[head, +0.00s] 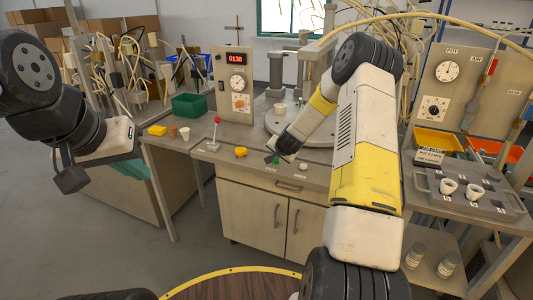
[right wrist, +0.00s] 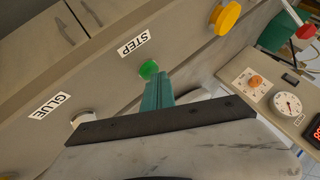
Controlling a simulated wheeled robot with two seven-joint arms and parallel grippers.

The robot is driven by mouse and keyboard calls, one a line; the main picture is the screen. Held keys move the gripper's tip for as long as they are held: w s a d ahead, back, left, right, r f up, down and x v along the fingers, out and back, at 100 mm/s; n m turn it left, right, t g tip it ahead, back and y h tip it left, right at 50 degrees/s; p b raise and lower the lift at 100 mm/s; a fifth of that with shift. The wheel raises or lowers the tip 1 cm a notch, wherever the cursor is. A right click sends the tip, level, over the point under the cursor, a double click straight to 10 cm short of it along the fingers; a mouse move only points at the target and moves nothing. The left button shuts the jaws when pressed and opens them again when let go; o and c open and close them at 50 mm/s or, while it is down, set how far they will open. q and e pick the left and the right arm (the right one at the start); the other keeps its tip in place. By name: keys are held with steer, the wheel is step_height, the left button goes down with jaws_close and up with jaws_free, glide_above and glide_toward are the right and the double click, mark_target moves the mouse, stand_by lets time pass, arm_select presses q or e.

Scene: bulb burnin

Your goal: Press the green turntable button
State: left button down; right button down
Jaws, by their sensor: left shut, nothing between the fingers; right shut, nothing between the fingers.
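The green button (right wrist: 148,69) sits on the bench front beside a "STEP" label (right wrist: 134,43). It also shows small in the head view (head: 276,160), at the tip of my right gripper. My right gripper (right wrist: 154,88) is shut and empty. Its teal fingertips are right beside the green button in the right wrist view; I cannot tell whether they touch it. The round grey turntable (head: 275,124) stands behind on the bench, partly hidden by my right arm. My left gripper (head: 71,180) is shut and empty at the left, away from the bench.
A white button (right wrist: 82,118) by a "GLUE" label and a yellow button (right wrist: 226,18) flank the green one. A red-topped lever (head: 217,120), green bin (head: 189,106) and dial panel (head: 233,84) stand to the left. A grey tray (head: 486,207) with white cups is at right.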

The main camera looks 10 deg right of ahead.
mark_target(276, 161)
steer(key=shift+r, duration=3.5)
steer(key=s+a+r+n+g+y, duration=0.1)
steer(key=s+a+r+n, duration=0.25)
steer(key=s+r, duration=0.6)
steer(key=s+a+r+n+y, duration=0.1)
steer(key=s+a+r+n, duration=0.1)
steer(key=s+a+r, duration=0.55)
steer(key=s+d+r+n+g, duration=0.1)
steer(key=s+r+n, duration=0.1)
steer(key=s, duration=1.1)
steer(key=s+d+r+n+g, duration=0.1)
steer(key=s+d+r, duration=0.1)
steer(key=s, duration=1.1)
steer(key=shift+s+r+n, duration=0.15)
steer(key=shift+r+n, duration=0.15)
steer(key=shift+n, duration=0.05)
